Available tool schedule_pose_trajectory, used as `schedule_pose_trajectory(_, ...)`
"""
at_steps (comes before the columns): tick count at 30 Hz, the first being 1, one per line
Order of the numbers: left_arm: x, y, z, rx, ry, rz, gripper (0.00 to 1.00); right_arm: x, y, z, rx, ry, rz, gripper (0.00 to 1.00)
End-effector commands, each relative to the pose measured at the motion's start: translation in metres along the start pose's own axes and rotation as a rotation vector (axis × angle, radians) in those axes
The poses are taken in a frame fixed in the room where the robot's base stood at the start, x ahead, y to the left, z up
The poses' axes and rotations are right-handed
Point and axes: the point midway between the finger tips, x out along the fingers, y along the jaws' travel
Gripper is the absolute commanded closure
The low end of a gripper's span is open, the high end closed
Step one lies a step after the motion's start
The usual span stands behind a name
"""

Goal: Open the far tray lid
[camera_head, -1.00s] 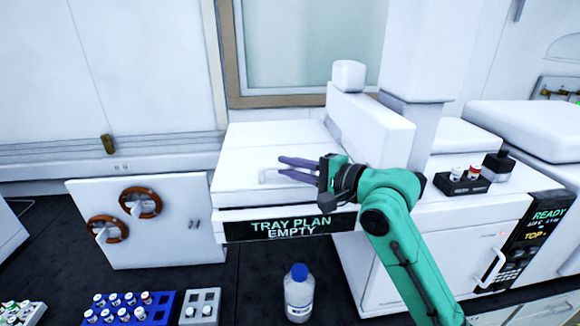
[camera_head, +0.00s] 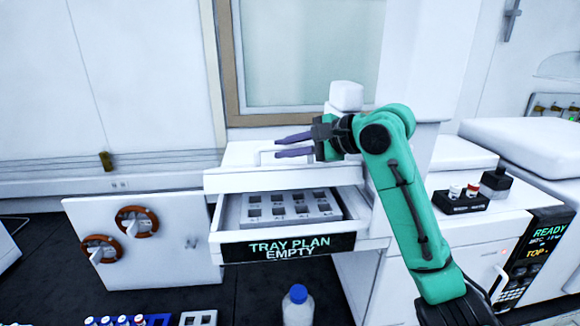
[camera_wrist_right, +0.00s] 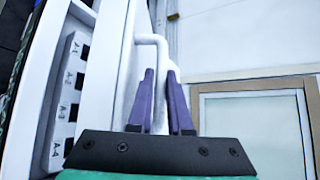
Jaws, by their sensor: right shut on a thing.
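In the right wrist view the handle (camera_wrist_right: 149,40) runs between the fingertips (camera_wrist_right: 159,72), and the labelled rack (camera_wrist_right: 66,95) shows at left. My left gripper is not in view.
A blue-capped bottle (camera_head: 298,306) stands in front of the tray. A panel with two red-brown ring knobs (camera_head: 137,221) is at left. A small black vial holder (camera_head: 461,201) sits on the machine at right. Vial racks show at bottom left.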

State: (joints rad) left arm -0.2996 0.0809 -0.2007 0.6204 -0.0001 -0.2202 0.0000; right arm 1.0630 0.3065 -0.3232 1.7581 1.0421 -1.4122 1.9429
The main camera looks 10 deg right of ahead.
Motion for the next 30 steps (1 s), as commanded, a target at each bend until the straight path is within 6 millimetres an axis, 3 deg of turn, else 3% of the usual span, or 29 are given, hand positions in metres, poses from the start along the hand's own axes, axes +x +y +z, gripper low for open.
schedule_pose_trajectory(9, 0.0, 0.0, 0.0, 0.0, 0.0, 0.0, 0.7, 0.005, -0.028, -0.002, -0.001, -0.004, 0.001, 1.0)
schedule_pose_trajectory(26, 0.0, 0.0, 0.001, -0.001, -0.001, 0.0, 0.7, 0.007, -0.034, -0.004, -0.003, -0.004, 0.0, 1.0)
schedule_pose_trajectory(27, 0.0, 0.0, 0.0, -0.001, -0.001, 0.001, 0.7, 0.007, -0.034, -0.004, -0.003, -0.004, 0.0, 0.7)
schedule_pose_trajectory(30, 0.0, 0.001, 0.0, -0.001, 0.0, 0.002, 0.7, 0.007, -0.034, -0.004, -0.003, -0.003, 0.0, 0.7)
